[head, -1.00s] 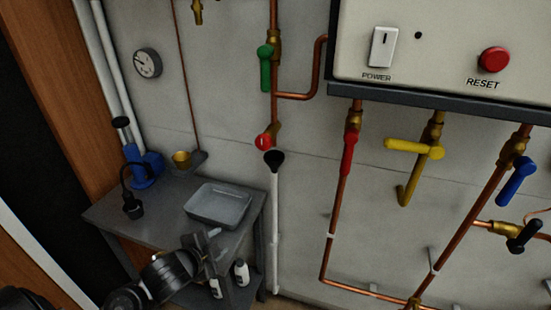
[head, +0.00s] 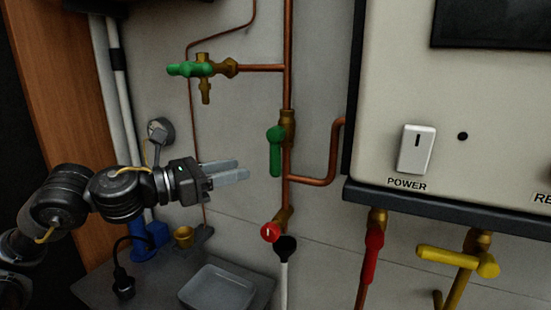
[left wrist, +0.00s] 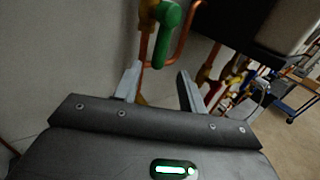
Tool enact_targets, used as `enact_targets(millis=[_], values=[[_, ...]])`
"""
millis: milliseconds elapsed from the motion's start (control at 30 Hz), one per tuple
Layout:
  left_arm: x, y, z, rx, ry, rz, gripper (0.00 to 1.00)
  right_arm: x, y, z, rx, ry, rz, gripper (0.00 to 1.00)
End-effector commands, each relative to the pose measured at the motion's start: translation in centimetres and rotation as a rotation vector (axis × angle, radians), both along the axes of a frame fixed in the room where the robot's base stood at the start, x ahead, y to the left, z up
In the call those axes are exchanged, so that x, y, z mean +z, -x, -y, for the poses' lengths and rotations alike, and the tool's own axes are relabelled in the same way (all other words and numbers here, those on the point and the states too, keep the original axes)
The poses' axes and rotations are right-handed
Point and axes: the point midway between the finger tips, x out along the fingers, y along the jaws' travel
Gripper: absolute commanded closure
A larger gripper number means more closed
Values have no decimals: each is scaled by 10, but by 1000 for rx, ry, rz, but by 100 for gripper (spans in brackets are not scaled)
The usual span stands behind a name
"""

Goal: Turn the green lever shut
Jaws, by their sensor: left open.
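A green lever (head: 276,152) hangs from a brass valve on the vertical copper pipe, lying along the pipe. A second green lever (head: 187,69) lies level on a brass tap at the end of a side branch, higher and to the left. My left gripper (head: 245,169) is open and empty, its fingers pointing right toward the lower green lever, a little short of it. In the left wrist view a green lever (left wrist: 168,32) shows just beyond the gap between the open fingers. My right gripper is not in view.
A control box with a POWER switch (head: 416,149) juts out on the right. A red knob (head: 271,232) and a black funnel (head: 285,246) sit below the lower valve. A grey tray (head: 218,289) lies on the bench.

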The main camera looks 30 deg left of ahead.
Motion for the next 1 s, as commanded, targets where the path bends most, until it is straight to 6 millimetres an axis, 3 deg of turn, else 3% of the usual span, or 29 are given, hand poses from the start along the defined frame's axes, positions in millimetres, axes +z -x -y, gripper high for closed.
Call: enact_targets(millis=[300,600,1000], values=[[9,-39,25,-3,9,2,59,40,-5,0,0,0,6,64],[4,-77,46,1,7,0,59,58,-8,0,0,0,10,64],[0,-88,51,3,1,0,59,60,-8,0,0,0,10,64]])
